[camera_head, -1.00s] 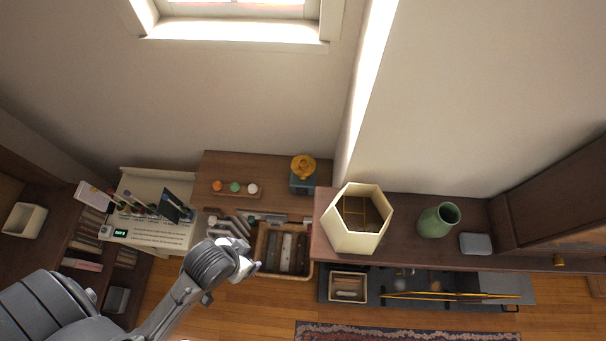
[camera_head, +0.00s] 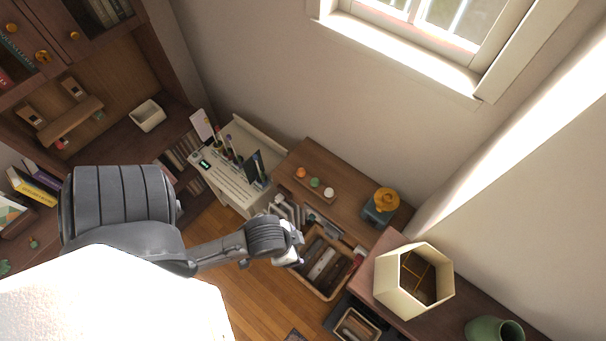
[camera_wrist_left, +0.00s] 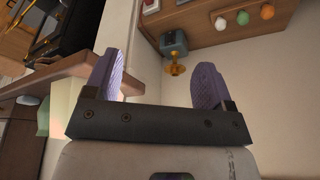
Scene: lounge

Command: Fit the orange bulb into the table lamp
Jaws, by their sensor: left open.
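The orange bulb (camera_head: 300,172) sits on a small wooden holder on the brown cabinet, in a row with a green bulb (camera_head: 314,182) and a white bulb (camera_head: 328,193). The orange bulb (camera_wrist_left: 267,11) also shows at the top right of the left wrist view. The table lamp (camera_head: 379,212), a blue-grey block with a gold top, stands right of the row; in the wrist view the lamp (camera_wrist_left: 173,42) appears beyond the fingers. My left gripper (camera_wrist_left: 157,80) is open and empty, its purple fingers apart. In the head view the left gripper (camera_head: 296,249) hangs in front of the cabinet.
An open drawer or tray (camera_head: 318,285) with dividers is below the gripper. A cream hexagonal box (camera_head: 400,290) and a green vase (camera_head: 492,331) stand on the shelf at right. A white desk unit (camera_head: 235,190) with upright items is left of the cabinet.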

